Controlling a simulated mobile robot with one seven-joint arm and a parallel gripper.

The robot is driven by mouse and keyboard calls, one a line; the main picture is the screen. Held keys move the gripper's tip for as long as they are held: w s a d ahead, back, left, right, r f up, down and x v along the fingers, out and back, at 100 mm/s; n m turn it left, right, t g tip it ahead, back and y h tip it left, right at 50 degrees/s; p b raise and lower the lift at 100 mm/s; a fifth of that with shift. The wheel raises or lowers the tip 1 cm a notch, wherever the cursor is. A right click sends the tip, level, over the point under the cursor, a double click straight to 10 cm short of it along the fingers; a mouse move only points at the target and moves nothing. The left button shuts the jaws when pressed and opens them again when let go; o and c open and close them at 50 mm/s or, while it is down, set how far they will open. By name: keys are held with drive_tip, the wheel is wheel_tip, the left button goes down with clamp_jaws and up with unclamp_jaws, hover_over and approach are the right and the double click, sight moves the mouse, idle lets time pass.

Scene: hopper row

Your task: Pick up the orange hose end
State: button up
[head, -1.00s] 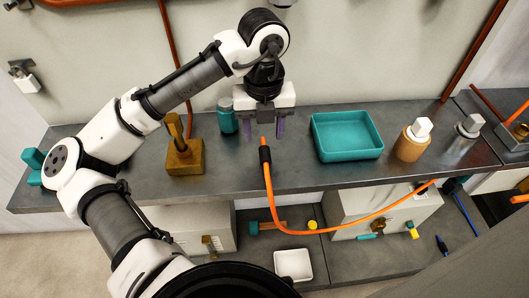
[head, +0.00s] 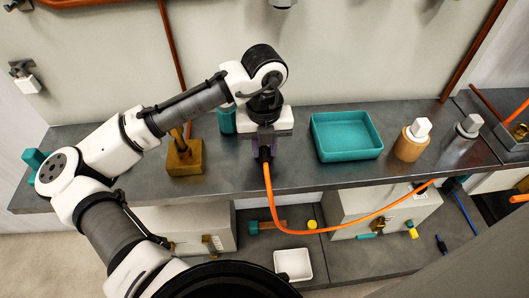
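The orange hose (head: 271,201) has a black collar (head: 265,154) near its end, at the front part of the grey counter. Its orange tip is hidden behind my gripper. My gripper (head: 265,149) points down right at the hose end, with its purple fingers drawn close together on either side of it, just above the collar. The fingers look shut on the hose end.
A teal tray (head: 318,152) stands right of my gripper, with a tan bottle (head: 408,147) and a grey bottle (head: 461,136) farther right. A brass block (head: 185,160) and a teal jar (head: 227,121) are on the left. A white tray (head: 306,274) sits below.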

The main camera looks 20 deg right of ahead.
sight(265, 154)
drive_tip(key=c, duration=0.4)
drive_tip(key=shift+s+r, duration=0.1)
drive_tip(key=shift+r, duration=0.05)
drive_tip(key=shift+s+r, duration=0.1)
drive_tip(key=shift+r, duration=0.1)
wheel_tip(265, 154, up, 6)
drive_tip(key=shift+f, duration=0.1)
drive_tip(key=shift+s+a+r+b, duration=0.2)
drive_tip(key=shift+s+b, duration=0.15)
drive_tip(key=shift+s, duration=0.2)
drive_tip(key=s+a+b, duration=0.2)
drive_tip(key=s+b, duration=0.1)
drive_tip(key=s, duration=0.6)
drive_tip(key=s+a+b, duration=0.3)
drive_tip(key=s+b, duration=0.1)
drive_tip(key=s, duration=0.4)
drive_tip(key=shift+s, duration=0.4)
